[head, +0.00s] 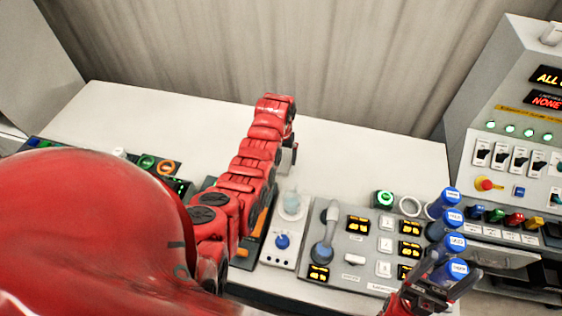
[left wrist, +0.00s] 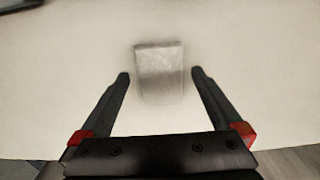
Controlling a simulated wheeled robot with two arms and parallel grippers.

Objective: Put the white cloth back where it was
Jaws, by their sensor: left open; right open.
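The white cloth (left wrist: 160,70), a small pale grey-white folded block, lies on the pale tabletop in the left wrist view. My left gripper (left wrist: 160,77) is open, with one finger on each side of the cloth and a gap at both sides. I cannot tell how far above the tabletop the fingertips are. In the head view my left arm reaches over the back of the table, its gripper (head: 288,158) is partly hidden, and I cannot make out the cloth. My right gripper (head: 445,280) is open at the lower right, by the blue-capped containers.
A grey control panel (head: 346,276) with amber displays stands right of my left arm. Several blue-capped containers (head: 453,195) stand in a row at its right. A tall switch console (head: 495,95) is at the right. The white tabletop (head: 345,155) behind the panel is clear.

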